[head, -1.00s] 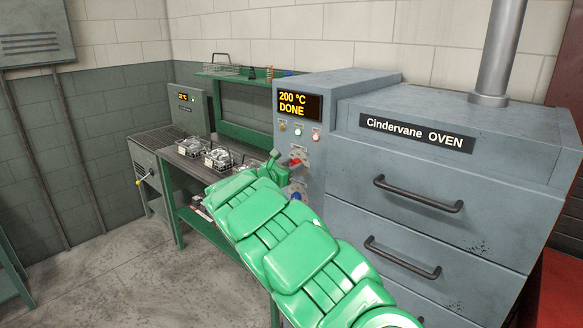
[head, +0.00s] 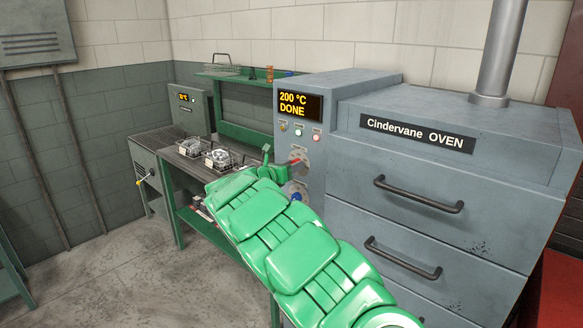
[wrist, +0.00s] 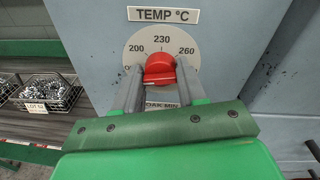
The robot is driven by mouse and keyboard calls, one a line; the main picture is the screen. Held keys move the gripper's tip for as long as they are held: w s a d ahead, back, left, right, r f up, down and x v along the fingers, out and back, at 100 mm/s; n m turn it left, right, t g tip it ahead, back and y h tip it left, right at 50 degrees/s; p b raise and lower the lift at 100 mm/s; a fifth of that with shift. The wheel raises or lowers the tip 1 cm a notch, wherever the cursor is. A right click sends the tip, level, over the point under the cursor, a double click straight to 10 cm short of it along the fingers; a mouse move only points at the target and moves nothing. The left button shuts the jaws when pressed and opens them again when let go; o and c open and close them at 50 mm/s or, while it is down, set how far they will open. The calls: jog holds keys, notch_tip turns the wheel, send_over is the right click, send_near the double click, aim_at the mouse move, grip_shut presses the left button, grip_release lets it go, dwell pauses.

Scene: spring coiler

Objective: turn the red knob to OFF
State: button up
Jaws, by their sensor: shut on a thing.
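The red knob (wrist: 159,69) sits on a round pale dial marked 200, 230 and 260 under a "TEMP °C" plate in the wrist view. In the head view a bit of the red knob (head: 298,161) shows on the oven's control panel, beside my gripper. My gripper (wrist: 161,75) is shut on the red knob, one grey finger on each side. The fingers cover the lower dial, and I see no OFF mark. I cannot tell exactly where the knob points.
The oven (head: 430,185) has a display (head: 300,105) reading "200 °C DONE". A blue knob (head: 297,196) is just below, partly behind my arm. Wire baskets (head: 218,158) of metal parts stand on the bench at left. The floor left of the bench is clear.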

jog(key=shift+d, duration=0.1)
jog(key=o, duration=1)
jog(key=shift+v, duration=3.95)
